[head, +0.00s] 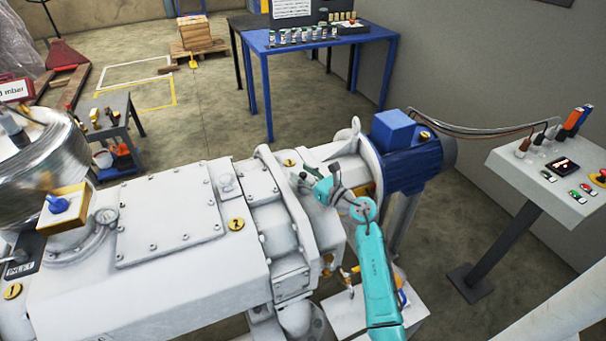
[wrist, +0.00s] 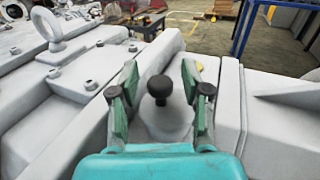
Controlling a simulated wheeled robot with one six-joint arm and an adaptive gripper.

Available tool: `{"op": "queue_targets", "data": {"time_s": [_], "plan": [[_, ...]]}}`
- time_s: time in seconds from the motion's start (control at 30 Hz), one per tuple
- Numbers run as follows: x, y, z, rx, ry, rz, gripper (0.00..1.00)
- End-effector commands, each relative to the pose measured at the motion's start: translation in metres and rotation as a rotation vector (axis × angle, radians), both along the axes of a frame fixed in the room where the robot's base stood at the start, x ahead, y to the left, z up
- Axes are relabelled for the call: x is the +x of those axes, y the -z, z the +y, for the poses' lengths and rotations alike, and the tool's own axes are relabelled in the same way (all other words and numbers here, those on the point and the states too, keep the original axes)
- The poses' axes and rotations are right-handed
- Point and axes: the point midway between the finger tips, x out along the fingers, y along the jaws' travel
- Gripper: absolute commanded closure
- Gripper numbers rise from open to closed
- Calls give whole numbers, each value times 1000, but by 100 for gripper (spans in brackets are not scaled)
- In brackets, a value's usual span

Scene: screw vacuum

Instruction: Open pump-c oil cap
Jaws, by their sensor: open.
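In the wrist view a black round knob (wrist: 159,88), which looks like the oil cap, stands upright on the grey pump casing. My gripper (wrist: 160,80) is open, with one green finger to the left of the knob and one to the right. There are visible gaps on both sides in that view; I cannot tell how deep the knob sits between the fingers. In the head view my gripper (head: 311,184) is at the right end of the white pump (head: 150,280), near the blue motor (head: 418,165). The knob is not clearly visible there.
A raised flange (head: 285,195) of the pump is left of my gripper. A lifting eye (wrist: 46,26) stands at the upper left in the wrist view. A control panel (head: 550,195) stands at the right, and a blue table (head: 320,45) with small bottles is at the back.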

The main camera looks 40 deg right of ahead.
Motion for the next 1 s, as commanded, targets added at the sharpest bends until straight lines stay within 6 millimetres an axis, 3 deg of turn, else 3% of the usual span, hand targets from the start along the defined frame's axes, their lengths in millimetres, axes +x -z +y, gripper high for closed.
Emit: {"op": "queue_targets", "data": {"time_s": [0.27,0.4,0.47,1.0], "plan": [[1,0,0,1,0,0,55],[1,0,0,1,0,0,90],[1,0,0,1,0,0,100],[-1,-4,-5,130,1,-37,100]]}}
